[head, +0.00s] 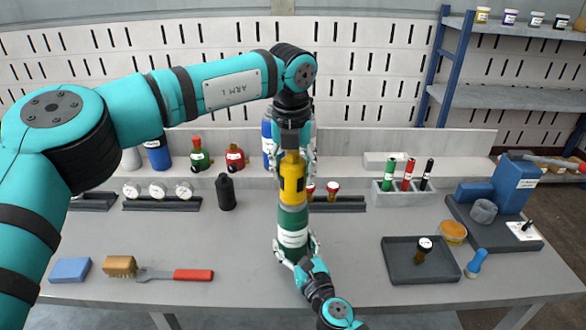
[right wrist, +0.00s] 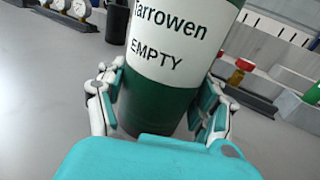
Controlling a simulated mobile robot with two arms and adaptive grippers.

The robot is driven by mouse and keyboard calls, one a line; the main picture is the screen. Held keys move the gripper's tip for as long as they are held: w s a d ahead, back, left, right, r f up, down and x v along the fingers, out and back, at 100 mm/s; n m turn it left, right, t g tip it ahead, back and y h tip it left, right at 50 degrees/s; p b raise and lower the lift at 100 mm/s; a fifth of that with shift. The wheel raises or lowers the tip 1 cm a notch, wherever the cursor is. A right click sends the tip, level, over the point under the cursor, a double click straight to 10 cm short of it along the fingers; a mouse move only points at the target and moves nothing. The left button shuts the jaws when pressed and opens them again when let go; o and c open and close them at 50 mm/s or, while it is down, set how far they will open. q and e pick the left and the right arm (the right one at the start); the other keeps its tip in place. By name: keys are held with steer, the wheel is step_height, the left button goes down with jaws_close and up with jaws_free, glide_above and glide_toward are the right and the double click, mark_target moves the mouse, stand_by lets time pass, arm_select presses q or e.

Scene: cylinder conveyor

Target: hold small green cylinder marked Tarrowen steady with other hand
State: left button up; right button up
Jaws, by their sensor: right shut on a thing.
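The small green cylinder (head: 292,219) with a white label stands upright near the middle of the table. Its label reads "Tarrowen" and "EMPTY" in the right wrist view (right wrist: 160,112). A yellow part (head: 291,195) with a dark patch sits at its top. My right gripper (head: 297,252) is shut on the cylinder's lower body from the near side, with a finger on each side. My left gripper (head: 293,158) points down from above, its fingers around the yellow part's upper end. Whether they grip it is unclear.
A dark tray (head: 398,274) with a small brown bottle (head: 423,252) lies to the right. A black bottle (head: 226,193) stands left of the cylinder.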

arm_select(q)
jaws_close()
steer(key=m, duration=0.3)
steer(key=shift+m, duration=0.4)
steer(key=shift+d+m+h, duration=0.1)
steer(key=shift+m+h, duration=0.2)
steer(key=shift+m, duration=0.8)
steer(key=shift+m+g, duration=0.3)
steer(key=shift+m, duration=0.8)
steer(key=m, duration=0.3)
steer(key=shift+m+h, duration=0.3)
steer(key=shift+m, duration=0.1)
